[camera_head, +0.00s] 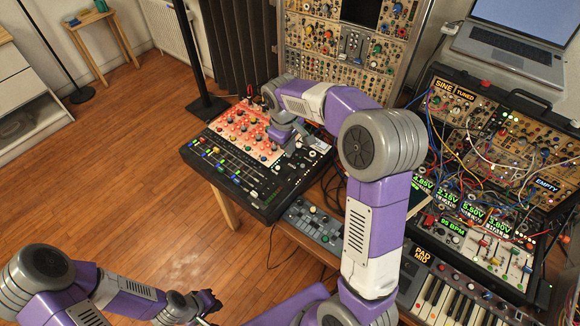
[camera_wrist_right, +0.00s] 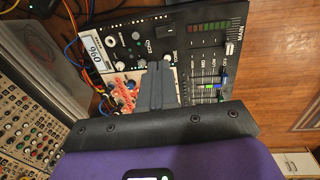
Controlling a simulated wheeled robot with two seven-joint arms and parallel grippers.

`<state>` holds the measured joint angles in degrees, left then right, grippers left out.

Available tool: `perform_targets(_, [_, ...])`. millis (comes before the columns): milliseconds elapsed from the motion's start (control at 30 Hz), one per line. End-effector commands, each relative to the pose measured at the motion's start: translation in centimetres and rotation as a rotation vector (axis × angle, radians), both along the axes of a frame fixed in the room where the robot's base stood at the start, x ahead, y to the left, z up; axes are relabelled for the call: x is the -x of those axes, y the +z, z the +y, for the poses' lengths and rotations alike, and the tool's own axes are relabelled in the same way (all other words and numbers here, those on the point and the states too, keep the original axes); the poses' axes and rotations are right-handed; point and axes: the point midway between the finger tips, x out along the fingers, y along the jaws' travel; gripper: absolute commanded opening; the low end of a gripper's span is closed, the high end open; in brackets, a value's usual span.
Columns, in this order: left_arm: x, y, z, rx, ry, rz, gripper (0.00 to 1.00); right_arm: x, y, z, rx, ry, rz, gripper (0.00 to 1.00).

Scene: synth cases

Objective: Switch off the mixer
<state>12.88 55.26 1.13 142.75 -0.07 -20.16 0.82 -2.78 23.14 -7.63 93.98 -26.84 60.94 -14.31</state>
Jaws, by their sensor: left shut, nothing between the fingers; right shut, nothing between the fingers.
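The mixer (camera_head: 262,197) is a black desk with a red-orange knob area, faders and small lit lights, on the table left of centre in the head view. In the right wrist view its black panel (camera_wrist_right: 200,22) fills the top middle, with knobs, coloured meter lights and a dark rocker-like switch (camera_wrist_right: 169,31). My right gripper (camera_head: 291,150) is over the mixer's right side, partly hidden by its own wrist. In the wrist view its fingers (camera_wrist_right: 157,68) are together and empty, pointing at the panel; contact cannot be told. My left gripper (camera_head: 213,303) is shut and empty, low above the floor.
A black stand (camera_head: 205,105) rises behind the mixer. A modular rack (camera_head: 350,45) stands behind. A cabled synth case (camera_head: 480,150), a laptop (camera_head: 510,40) and a keyboard (camera_head: 450,295) are at right. A small grey device (camera_head: 318,228) lies in front of the mixer. Floor at left is clear.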

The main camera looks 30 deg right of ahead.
Motion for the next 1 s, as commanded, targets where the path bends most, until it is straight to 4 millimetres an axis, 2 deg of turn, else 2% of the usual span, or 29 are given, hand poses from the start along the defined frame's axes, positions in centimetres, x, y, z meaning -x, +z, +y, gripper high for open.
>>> perform_targets(167, [0.0,-0.2,0.0,0.0,0.0,-0.001,0.0,0.0,-0.6,0.0,0.0,0.0,0.002,0.0])
perform_targets(267, [0.0,-0.5,0.0,0.0,0.0,-0.001,0.0,0.0,-1.8,-0.2,-0.001,0.0,0.004,0.0])
perform_targets(700, [-0.1,-2.7,0.0,0.0,0.0,-0.001,0.0,-0.4,-10.8,-1.2,0.0,0.001,0.005,0.0])
perform_targets(833, [-0.1,-3.1,0.0,0.0,0.0,-0.001,0.0,-0.5,-12.6,-1.4,-0.001,0.0,0.004,0.0])
perform_targets(1000, [-0.1,-3.4,0.0,0.0,0.0,-0.001,0.0,-0.6,-13.8,-1.5,-0.001,0.0,0.001,0.0])
